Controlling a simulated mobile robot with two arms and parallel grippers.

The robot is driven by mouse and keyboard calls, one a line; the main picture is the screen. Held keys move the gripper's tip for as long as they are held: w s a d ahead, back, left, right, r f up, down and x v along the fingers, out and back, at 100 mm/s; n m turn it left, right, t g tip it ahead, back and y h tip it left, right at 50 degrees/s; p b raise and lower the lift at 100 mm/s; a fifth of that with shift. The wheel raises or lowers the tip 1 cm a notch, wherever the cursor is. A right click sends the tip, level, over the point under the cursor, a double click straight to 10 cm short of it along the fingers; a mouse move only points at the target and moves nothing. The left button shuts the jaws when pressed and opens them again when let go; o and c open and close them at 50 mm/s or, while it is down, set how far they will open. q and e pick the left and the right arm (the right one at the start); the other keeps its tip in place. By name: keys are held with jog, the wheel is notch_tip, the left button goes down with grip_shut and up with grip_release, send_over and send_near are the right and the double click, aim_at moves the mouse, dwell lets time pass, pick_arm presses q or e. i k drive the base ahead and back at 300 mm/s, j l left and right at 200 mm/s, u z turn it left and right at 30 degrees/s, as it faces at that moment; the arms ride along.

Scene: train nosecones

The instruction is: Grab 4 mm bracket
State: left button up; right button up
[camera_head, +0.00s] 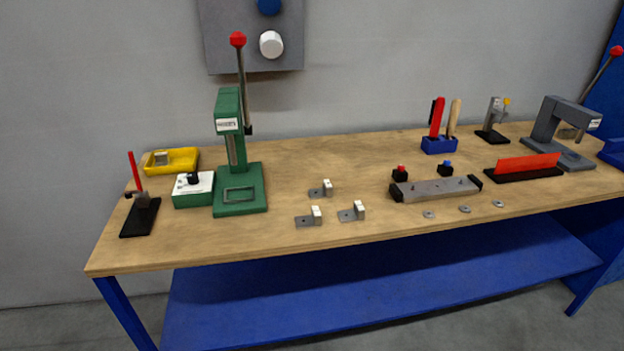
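Three small grey metal brackets sit on the wooden workbench, each with an upright tab carrying a white label. One bracket (321,191) is at the back, one bracket (309,218) is at the front left, and one bracket (352,213) is at the front right. The label writing is too small to read, so I cannot tell which is the 4 mm one. Neither of my grippers is in view.
The wooden workbench (150,251) has a green press (240,189), a green box (194,190) and a yellow tray (171,161) left of the brackets. A grey bar fixture (437,189) lies to their right. The bench is clear in front of the brackets.

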aim_at(326, 192)
jog(key=i+u, duration=0.2)
jog(key=i, duration=0.4)
jog(key=i+l+u, duration=0.2)
jog(key=i, duration=0.45)
jog(key=j, duration=0.1)
